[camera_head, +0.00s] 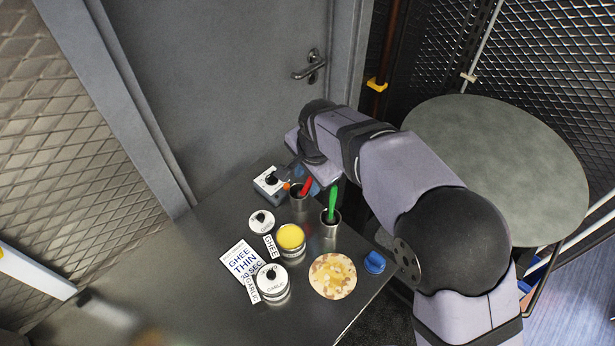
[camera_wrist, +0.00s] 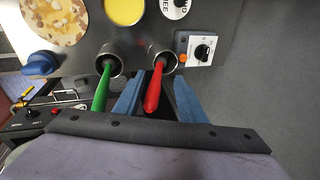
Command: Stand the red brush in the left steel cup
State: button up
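The red brush (camera_head: 306,186) stands tilted in the left steel cup (camera_head: 298,204), its handle sticking out above the rim. In the wrist view the red brush (camera_wrist: 152,98) rises from the right-hand cup (camera_wrist: 163,59). My gripper (camera_wrist: 161,84) is open, its two blue fingers on either side of the red handle, with a dark gap visible on the right side. In the head view my gripper (camera_head: 306,180) is over the left cup, partly hiding the handle. The bristle end is hidden inside the cup.
A second steel cup (camera_head: 331,229) with a green brush (camera_head: 332,203) stands close by on the right. A control box (camera_head: 270,183), ghee tin (camera_head: 291,238), garlic tin (camera_head: 272,284), flatbread (camera_head: 332,276) and blue knob (camera_head: 374,262) are on the counter. A door stands behind.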

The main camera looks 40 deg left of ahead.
jog(key=shift+r, duration=0.15)
jog(key=b+v, duration=0.2)
jog(key=v, duration=0.5)
jog(key=shift+b, duration=0.3)
dwell(0.7)
jog(key=w+d+f, duration=0.1)
jog(key=w+d, duration=0.2)
jog(key=d, duration=0.5)
jog(key=w+d+f+h, duration=0.1)
jog(key=w+d, duration=0.3)
jog(key=d, duration=0.5)
jog(key=w+d+f, duration=0.1)
jog(key=w+d, duration=0.2)
jog(key=d, duration=0.5)
jog(key=s+d+f, duration=0.2)
jog(key=s+d, duration=0.2)
jog(key=d, duration=0.4)
jog(key=s+d+f+n+g+h, duration=0.1)
jog(key=s+d+f, duration=0.2)
jog(key=d, duration=0.5)
jog(key=s+d+f, duration=0.2)
jog(key=s+d, duration=0.2)
jog(key=d, duration=0.3)
jog(key=shift+s+d+f+h, duration=0.3)
jog(key=shift+s+d+f, duration=0.05)
jog(key=shift+d+f, duration=0.05)
